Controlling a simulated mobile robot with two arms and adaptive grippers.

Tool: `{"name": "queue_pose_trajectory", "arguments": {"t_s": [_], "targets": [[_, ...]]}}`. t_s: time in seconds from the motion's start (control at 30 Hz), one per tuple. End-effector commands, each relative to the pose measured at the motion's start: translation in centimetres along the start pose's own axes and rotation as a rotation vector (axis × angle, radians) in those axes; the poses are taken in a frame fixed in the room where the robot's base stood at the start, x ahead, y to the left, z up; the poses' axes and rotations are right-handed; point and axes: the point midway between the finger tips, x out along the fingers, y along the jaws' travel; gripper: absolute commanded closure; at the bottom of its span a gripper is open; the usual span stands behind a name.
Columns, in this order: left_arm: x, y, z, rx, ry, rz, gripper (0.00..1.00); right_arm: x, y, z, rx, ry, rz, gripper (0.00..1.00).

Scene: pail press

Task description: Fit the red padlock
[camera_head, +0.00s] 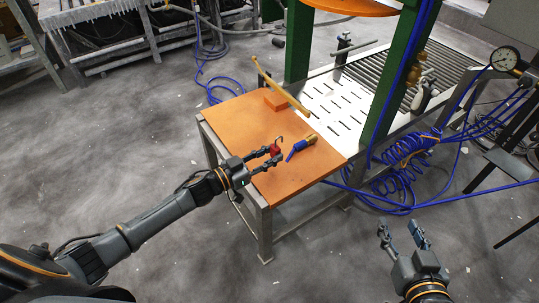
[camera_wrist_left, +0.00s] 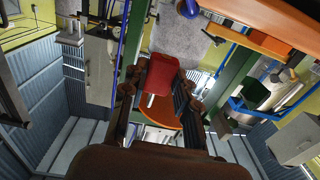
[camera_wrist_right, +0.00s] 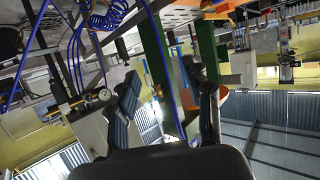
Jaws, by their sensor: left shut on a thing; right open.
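The red padlock (camera_head: 275,149) is held at the fingertips of my left gripper (camera_head: 268,158), over the orange tabletop (camera_head: 245,120). Its thin dark shackle sticks up with a hooked end. In the left wrist view the red padlock body (camera_wrist_left: 160,73) sits between the two fingers of my left gripper (camera_wrist_left: 158,85), with a short silver pin showing below it. My right gripper (camera_head: 402,228) is open and empty, above the floor to the right of the table. It also shows open in the right wrist view (camera_wrist_right: 162,82).
A blue-and-brass piece (camera_head: 299,148) lies on the tabletop just right of the padlock. Green press posts (camera_head: 388,95) stand behind. Blue hoses (camera_head: 400,178) coil on the right.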

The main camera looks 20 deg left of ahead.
Motion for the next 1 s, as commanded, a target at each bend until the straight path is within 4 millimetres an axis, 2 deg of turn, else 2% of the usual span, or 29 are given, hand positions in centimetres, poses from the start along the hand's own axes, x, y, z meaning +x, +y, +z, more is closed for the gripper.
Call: {"name": "queue_pose_trajectory", "arguments": {"t_s": [0.43, 1.0], "targets": [[0.0, 0.0, -0.6, 0.000, 0.001, 0.000, 1.00, -0.7, 0.3, 2.6, 0.001, -0.127, 0.007, 0.50], [0.0, 0.0, -1.2, 0.000, 0.001, 0.000, 1.00, -1.7, 0.8, 4.8, 0.001, -0.263, 0.019, 0.50]]}}
